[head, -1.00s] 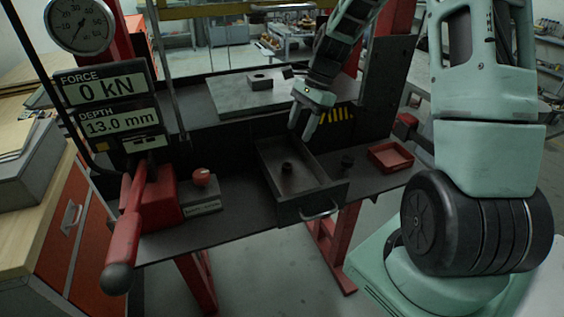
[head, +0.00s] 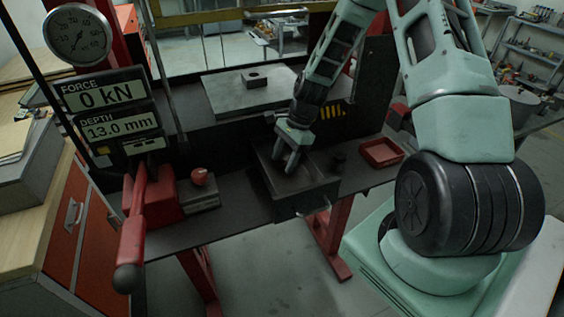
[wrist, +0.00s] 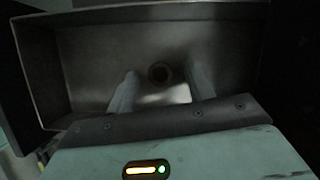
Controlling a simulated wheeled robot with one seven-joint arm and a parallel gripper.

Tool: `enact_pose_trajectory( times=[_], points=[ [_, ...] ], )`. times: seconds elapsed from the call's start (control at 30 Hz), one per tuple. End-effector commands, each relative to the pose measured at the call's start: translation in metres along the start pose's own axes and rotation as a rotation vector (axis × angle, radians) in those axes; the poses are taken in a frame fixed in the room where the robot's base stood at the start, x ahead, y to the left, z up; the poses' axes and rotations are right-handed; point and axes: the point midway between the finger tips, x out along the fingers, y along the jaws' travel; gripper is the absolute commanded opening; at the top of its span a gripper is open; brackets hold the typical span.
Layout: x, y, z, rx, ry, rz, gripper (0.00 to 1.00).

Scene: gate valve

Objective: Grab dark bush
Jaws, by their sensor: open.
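The dark bush (wrist: 159,73) is a small dark ring on the floor of an open drawer (head: 318,203). In the wrist view it lies between my two finger tips, slightly beyond them, and no contact is visible. In the head view my fingers hide it. My gripper (head: 290,163) is open and points down into the drawer, with one finger on each side of the bush. It also shows in the wrist view (wrist: 161,82). How far the tips are above the drawer floor I cannot tell.
A grey plate (head: 225,95) with a dark ring block (head: 254,79) lies behind. A red lever (head: 132,240) stands left.

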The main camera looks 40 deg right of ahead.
Motion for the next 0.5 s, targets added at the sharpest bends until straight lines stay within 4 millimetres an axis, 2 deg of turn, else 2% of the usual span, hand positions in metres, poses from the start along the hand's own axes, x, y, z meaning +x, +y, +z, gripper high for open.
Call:
enact_pose_trajectory(
  times=[0.17, 0.2, 0.37, 0.5],
  points=[
    [0.0003, -0.0004, 0.0000, -0.001, 0.000, -0.001, 0.52],
    [0.0003, -0.0004, 0.0000, -0.001, 0.001, -0.001, 0.47],
    [0.0002, -0.0004, 0.0000, -0.001, 0.000, -0.001, 0.03],
    [0.0000, -0.0005, 0.0000, -0.001, 0.000, -0.001, 0.03]
  ],
)
